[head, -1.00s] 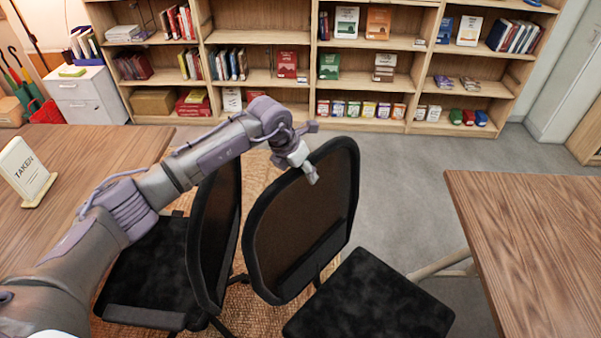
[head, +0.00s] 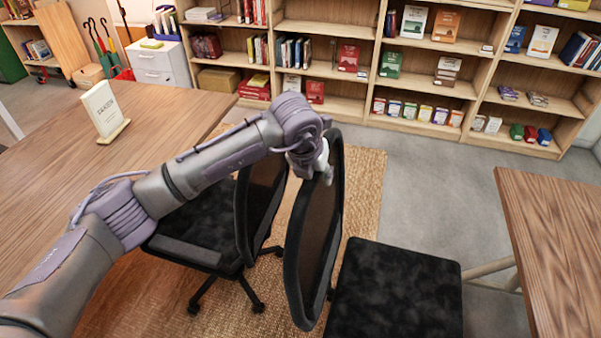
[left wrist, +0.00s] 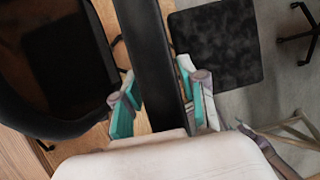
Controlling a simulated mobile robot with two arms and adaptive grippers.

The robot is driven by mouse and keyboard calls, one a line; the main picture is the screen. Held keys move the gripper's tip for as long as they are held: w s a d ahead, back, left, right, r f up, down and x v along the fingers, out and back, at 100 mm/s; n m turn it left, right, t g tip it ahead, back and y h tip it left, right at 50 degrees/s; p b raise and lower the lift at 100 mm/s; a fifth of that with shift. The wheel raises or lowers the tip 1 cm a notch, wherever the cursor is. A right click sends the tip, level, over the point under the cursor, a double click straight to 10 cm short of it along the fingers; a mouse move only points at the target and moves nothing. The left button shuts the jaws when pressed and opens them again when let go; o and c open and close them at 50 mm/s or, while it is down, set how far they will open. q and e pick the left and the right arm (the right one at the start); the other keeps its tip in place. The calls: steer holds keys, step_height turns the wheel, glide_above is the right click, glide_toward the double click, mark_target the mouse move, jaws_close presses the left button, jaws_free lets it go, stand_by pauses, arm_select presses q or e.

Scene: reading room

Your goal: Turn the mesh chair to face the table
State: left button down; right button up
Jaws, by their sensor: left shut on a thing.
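The mesh chair (head: 393,290) has a black seat and a thin mesh back seen nearly edge-on. Its seat points right, toward the right wooden table (head: 555,225). My left gripper (head: 326,168) is shut on the top rim of its back. In the left wrist view, the dark back (left wrist: 152,55) runs between my left gripper's teal fingers (left wrist: 160,105), with the seat (left wrist: 215,45) to the right. The lower part of this chair is mostly hidden. My right gripper is not in view.
A second black mesh chair (head: 195,228) stands close on the left, partly behind my left arm, facing the left table (head: 60,125) with its sign (head: 103,110). Bookshelves (head: 350,105) line the back. Grey floor (head: 430,175) is clear between the shelves and the held chair.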

arm_select(q)
steer(key=shift+s, duration=0.4)
steer(key=c, duration=0.6)
jaws_free()
steer(key=shift+c, duration=0.2)
steer(key=v, duration=1.2)
steer(key=shift+s, duration=0.1)
